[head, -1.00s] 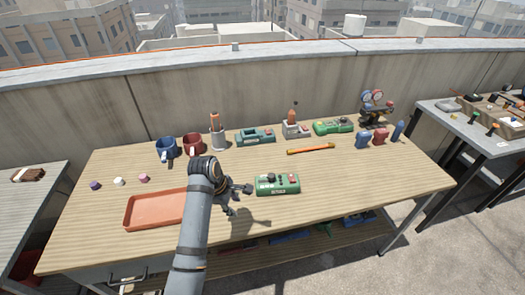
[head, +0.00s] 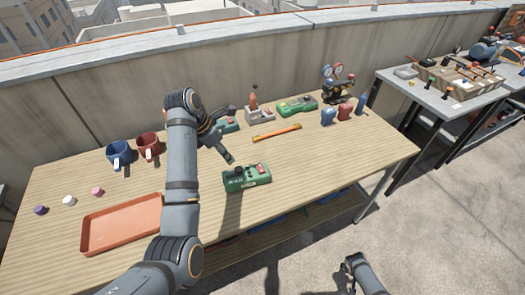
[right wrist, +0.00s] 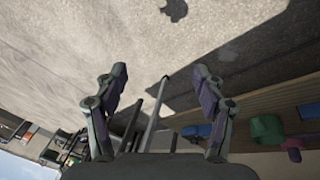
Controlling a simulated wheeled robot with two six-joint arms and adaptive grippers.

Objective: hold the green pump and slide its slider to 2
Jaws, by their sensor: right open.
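A green pump box (head: 246,178) with a dark knob and a red button lies near the front edge of the wooden bench, in the head view. A slider setting is too small to read. My left gripper (head: 230,136) is above the bench, just behind and left of this box, its fingers spread and empty. One finger points down toward the box without clearly touching it. My right gripper (right wrist: 160,72) is open and empty over the concrete floor in the right wrist view; part of it shows at the bottom right of the head view (head: 353,262).
An orange tray (head: 122,226) lies at the left. Blue (head: 119,151) and red (head: 148,145) mugs stand behind it. A teal box (head: 228,125), another green box (head: 297,106) and an orange bar tool (head: 277,132) lie farther back. Bench is clear right of the pump.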

